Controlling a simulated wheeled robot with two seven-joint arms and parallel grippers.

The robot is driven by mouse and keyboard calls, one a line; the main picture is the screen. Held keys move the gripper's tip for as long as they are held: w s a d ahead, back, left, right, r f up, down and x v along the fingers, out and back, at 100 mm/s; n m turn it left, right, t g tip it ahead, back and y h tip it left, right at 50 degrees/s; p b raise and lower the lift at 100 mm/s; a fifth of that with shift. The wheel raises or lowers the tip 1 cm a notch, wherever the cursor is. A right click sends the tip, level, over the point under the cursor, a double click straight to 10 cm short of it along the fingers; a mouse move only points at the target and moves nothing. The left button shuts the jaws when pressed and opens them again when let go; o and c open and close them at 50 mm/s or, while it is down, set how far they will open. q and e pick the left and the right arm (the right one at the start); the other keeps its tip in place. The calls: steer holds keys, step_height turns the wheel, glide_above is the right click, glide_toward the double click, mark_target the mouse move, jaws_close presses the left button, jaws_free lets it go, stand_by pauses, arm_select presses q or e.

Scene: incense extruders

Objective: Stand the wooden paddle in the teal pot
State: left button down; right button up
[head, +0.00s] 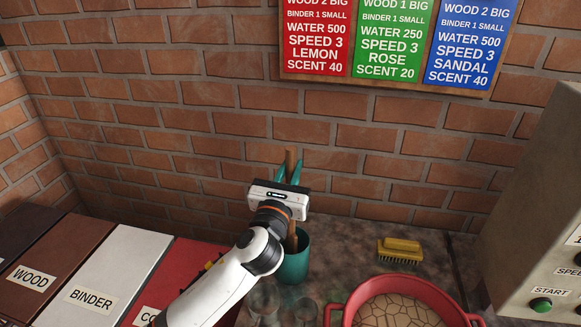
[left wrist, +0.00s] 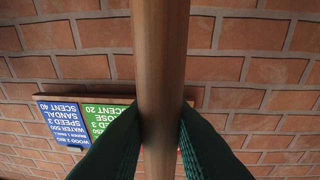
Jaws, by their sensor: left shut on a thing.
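My left gripper (head: 289,172) is shut on the wooden paddle (head: 290,158). In the left wrist view the paddle's brown round handle (left wrist: 160,60) runs between the two green fingers (left wrist: 160,140). In the head view the paddle is upright, and its lower part shows below the gripper at the mouth of the teal pot (head: 293,266). The pot stands on the counter under my gripper. My arm hides part of its rim, and the paddle's lower end is hidden. I cannot tell whether it touches the pot's bottom. My right gripper is not in view.
A yellow brush (head: 400,249) lies right of the pot. A red round pan (head: 352,300) is at the front right, with clear glasses (head: 265,300) left of it. Labelled bins (head: 100,275) stand at left, a control box (head: 540,200) at right. A brick wall is behind.

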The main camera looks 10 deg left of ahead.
arm_select(q)
steer(key=shift+f, duration=0.15)
steer(key=c, duration=1.2)
jaws_free()
steer(key=shift+c, duration=0.2)
steer(key=shift+s+f, duration=0.2)
steer(key=shift+s, duration=0.2)
steer(key=s+f+b, duration=0.1)
steer(key=s+b, duration=0.1)
steer(key=s, duration=0.9)
steer(key=shift+a+f, duration=0.4)
